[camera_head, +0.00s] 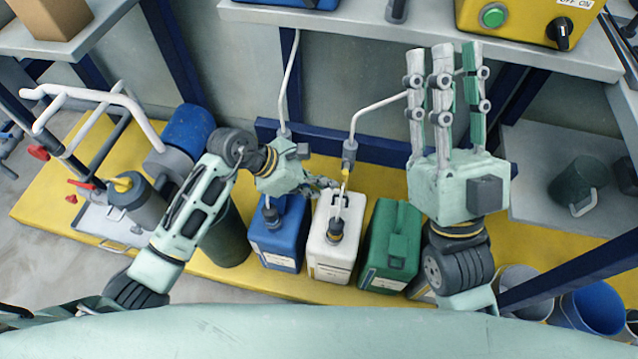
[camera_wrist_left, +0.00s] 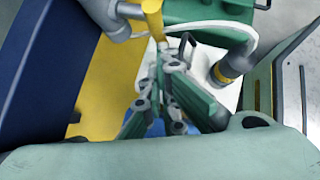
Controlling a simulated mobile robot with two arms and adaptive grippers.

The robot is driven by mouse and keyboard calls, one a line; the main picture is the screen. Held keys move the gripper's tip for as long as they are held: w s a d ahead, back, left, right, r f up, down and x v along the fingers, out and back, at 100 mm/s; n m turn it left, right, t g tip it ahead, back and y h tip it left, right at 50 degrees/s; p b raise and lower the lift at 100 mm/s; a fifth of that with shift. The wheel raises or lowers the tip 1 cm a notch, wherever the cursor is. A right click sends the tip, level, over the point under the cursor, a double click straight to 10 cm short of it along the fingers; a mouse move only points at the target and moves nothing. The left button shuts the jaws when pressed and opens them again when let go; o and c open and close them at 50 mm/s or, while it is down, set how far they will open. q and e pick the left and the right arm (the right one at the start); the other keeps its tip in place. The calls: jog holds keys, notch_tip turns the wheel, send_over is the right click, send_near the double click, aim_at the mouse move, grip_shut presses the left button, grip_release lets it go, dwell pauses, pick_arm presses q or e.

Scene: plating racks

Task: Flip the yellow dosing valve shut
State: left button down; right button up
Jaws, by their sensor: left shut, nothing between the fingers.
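The yellow dosing valve (camera_head: 346,176) is a small lever on the grey fitting at the end of a white hose, above the white canister (camera_head: 328,252). In the left wrist view the yellow lever (camera_wrist_left: 153,18) hangs at the top, just beyond my fingertips. My left gripper (camera_head: 332,184) reaches in from the left, shut and empty, with its tips close beside the valve. In the left wrist view its shut fingers (camera_wrist_left: 162,46) point at the lever's lower end; I cannot tell whether they touch. My right gripper (camera_head: 443,62) is raised at the right, fingers apart and empty, away from the valve.
A blue canister (camera_head: 277,246) and a green canister (camera_head: 393,246) flank the white one on the yellow platform (camera_head: 60,205). Another white hose (camera_head: 289,80) comes down above the blue canister. A grey shelf (camera_head: 350,30) overhangs behind. Bent pipework (camera_head: 95,97) stands at the left.

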pick_arm(q)
jog(key=shift+d+f, duration=0.25)
jog(key=shift+f, duration=0.2)
jog(key=shift+s+d+f, duration=0.15)
jog(key=shift+d+f, duration=0.05)
jog(key=shift+d, duration=0.1)
jog(key=shift+a, duration=0.1)
